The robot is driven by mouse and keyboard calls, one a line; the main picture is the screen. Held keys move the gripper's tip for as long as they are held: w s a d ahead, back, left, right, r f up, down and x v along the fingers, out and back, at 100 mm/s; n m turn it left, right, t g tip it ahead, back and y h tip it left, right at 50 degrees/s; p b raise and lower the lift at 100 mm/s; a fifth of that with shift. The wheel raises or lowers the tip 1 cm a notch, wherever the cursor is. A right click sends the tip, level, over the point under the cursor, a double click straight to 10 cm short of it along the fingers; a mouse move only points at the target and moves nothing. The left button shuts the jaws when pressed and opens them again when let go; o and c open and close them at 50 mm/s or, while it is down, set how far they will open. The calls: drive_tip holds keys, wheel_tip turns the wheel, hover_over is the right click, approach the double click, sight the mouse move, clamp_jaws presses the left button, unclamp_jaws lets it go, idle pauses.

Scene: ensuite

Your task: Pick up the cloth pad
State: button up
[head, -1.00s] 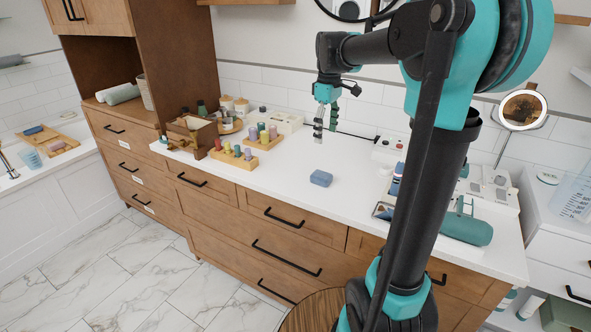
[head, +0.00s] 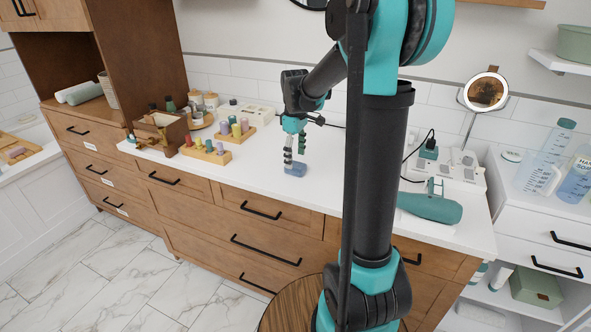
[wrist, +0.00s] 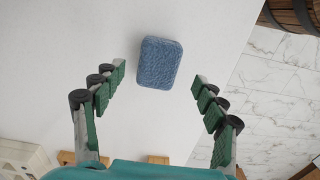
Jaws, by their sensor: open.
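The cloth pad (wrist: 159,63) is a small blue rounded block with a textured surface. It lies flat on the white countertop (head: 262,178), and in the head view the pad (head: 295,170) shows just below my gripper. My gripper (head: 294,158) points down, with its fingers over or beside the pad. In the wrist view my gripper (wrist: 160,80) is open and empty, one green-padded finger on each side. The pad sits between the fingertip lines, toward the far end, apart from both fingers. The head view does not clearly show the height gap.
Wooden trays with coloured bottles (head: 207,153) and a wooden box (head: 160,132) stand left on the counter. A teal rounded item (head: 430,206) lies to the right near a white power strip (head: 455,168). The counter's front edge is close to the pad.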

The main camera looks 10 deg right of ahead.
sight(296, 165)
wheel_tip(296, 165, down, 4)
drive_tip(key=shift+w+f, duration=0.1)
drive_tip(key=shift+c, duration=0.4)
drive_tip(key=c, duration=1)
